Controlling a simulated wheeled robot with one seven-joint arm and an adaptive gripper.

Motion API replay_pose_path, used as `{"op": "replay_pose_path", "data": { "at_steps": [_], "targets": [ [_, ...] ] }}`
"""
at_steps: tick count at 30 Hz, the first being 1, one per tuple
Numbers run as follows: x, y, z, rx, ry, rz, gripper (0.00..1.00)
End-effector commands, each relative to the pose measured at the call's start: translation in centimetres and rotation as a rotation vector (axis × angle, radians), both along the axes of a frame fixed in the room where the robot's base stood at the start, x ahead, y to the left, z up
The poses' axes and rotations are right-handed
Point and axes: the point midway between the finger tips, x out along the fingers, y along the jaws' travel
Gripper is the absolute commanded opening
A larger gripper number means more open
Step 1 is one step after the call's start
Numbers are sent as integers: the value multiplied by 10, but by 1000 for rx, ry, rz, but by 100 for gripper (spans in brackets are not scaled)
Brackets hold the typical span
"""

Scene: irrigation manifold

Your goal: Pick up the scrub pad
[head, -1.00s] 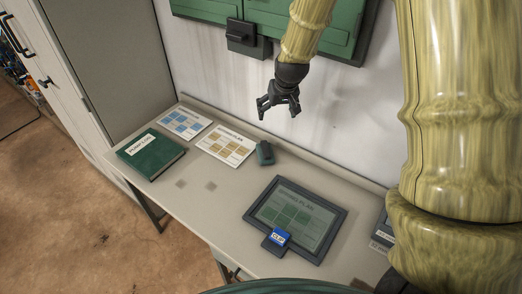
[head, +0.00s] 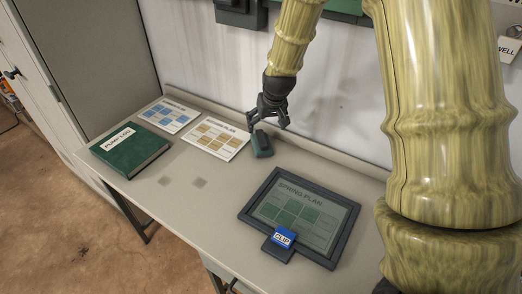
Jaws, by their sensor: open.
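The scrub pad (head: 262,148) is a small dark green block with a darker top, lying on the desk near its back edge. It sits just right of a paper sheet with tan squares. My gripper (head: 268,125) is dark grey and points down, open, just above and behind the pad in the picture. Its fingers appear close to the pad's top; whether they touch it or straddle it I cannot tell. Nothing shows between the fingers.
The desk (head: 185,205) also holds a green log book (head: 130,152), a blue-squared sheet (head: 169,116), the tan-squared sheet (head: 216,138) and a dark framed board (head: 300,215) with a blue clip (head: 283,238). The wall stands close behind. The front left of the desktop is clear.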

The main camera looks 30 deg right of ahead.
Motion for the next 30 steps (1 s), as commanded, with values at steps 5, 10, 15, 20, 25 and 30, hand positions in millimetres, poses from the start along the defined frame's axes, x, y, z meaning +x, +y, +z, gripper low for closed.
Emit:
{"op": "replay_pose_path", "data": {
  "at_steps": [5, 10, 15, 20, 25, 30],
  "targets": [
    [2, 0, -9, 0, 1, 1, 86],
    [10, -1, -27, 0, 1, 1, 86],
    [17, -2, -44, 0, 2, 1, 86],
    [21, -2, -52, 0, 0, 1, 86],
    [22, -2, -58, 1, 1, 1, 86],
    [25, -1, -72, 1, 2, 1, 86]
  ]
}}
